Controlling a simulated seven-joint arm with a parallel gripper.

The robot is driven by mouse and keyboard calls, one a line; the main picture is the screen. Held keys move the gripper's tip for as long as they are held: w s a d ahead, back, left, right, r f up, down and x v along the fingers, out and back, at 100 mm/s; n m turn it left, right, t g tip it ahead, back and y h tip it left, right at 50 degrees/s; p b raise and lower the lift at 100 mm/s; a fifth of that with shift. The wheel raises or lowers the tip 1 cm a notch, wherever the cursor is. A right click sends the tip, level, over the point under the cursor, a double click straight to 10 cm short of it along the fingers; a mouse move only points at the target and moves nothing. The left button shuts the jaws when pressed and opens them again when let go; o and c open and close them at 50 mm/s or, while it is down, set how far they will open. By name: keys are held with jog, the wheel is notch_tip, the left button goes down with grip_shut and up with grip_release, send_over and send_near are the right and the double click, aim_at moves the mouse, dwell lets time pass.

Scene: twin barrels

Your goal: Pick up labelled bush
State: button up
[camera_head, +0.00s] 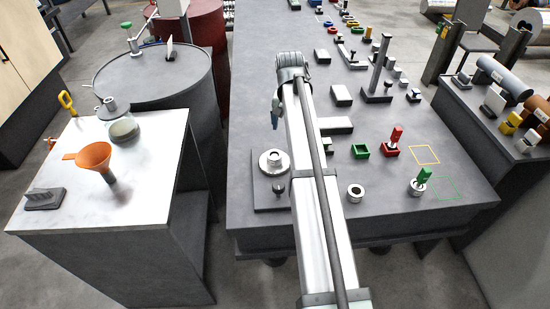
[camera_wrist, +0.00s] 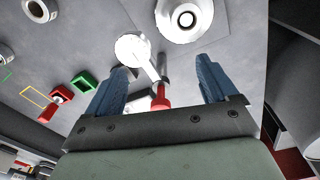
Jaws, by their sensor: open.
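No readable label shows, so I cannot tell which piece is the labelled bush. A plain silver ring-shaped bush (camera_head: 356,191) lies on the grey table; it also shows in the wrist view (camera_wrist: 37,9). Another silver ring (camera_head: 419,188), right of it, has a green upright piece (camera_head: 424,175) in or on it. My gripper (camera_wrist: 163,65) is open, its two blue fingers apart with nothing held. It is above the table, left of the plain ring in the head view. A white disc (camera_wrist: 131,48) with a rod and a red part (camera_wrist: 160,98) shows between and beyond the fingers.
A round flange on a plate (camera_head: 272,163) stands near the gripper. A green open box (camera_head: 360,151) and red block (camera_head: 390,151) lie right of my arm. A tall post (camera_head: 379,70) stands behind. Table right of the rings has yellow and green outlines.

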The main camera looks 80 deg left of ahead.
send_over(274, 156)
jog(key=shift+n, duration=0.4)
notch_tip(274, 156, down, 13)
jog(key=shift+d+f, duration=0.1)
dwell(0.3)
jog(key=shift+c, duration=0.2)
jog(key=c, duration=1.4)
